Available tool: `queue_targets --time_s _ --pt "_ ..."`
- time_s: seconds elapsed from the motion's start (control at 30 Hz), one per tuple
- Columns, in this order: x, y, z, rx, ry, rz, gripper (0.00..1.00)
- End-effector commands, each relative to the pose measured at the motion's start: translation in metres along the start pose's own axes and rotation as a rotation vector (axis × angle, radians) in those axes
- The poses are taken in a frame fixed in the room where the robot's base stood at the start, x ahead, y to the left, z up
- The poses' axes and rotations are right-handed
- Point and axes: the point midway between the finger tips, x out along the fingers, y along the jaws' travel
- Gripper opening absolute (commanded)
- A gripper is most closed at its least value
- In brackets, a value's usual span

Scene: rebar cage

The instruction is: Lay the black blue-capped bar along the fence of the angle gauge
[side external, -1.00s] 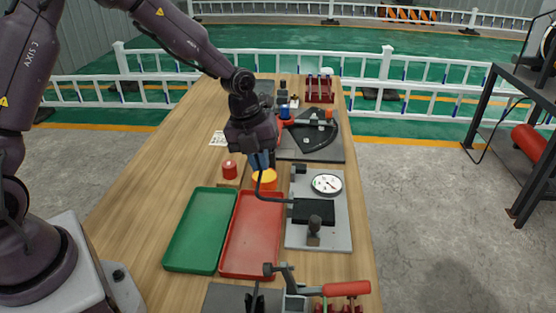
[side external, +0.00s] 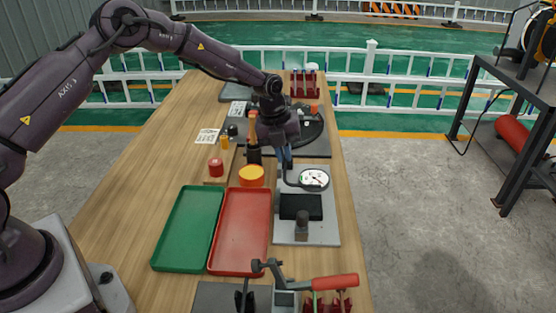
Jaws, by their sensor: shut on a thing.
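My gripper (side external: 286,158) points down over the back end of the grey dial plate. It is shut on a thin black bar (side external: 288,180), which hangs below the jaws and bends toward the right. Blue shows at the jaws; I cannot tell whether it is the bar's cap or the fingers. The angle gauge, a dark rounded plate (side external: 312,132) on a grey base, lies behind my gripper at the back right. My gripper and wrist hide its left part, and its fence is not clear.
A white dial (side external: 314,178) and a black block (side external: 301,206) are on the dial plate close under the bar. Green (side external: 187,230) and red (side external: 240,232) trays lie in front left. An orange-topped round item (side external: 251,174) and a dark upright (side external: 254,154) stand left of my gripper.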

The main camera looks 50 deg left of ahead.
Motion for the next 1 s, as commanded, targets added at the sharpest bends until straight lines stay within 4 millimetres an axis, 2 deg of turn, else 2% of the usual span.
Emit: queue_targets --time_s 0.37,1.0 --pt "0.002 0.001 -0.002 0.001 0.003 -0.005 0.0" --pt "0.063 0.014 -0.002 0.0 0.002 -0.004 0.0"
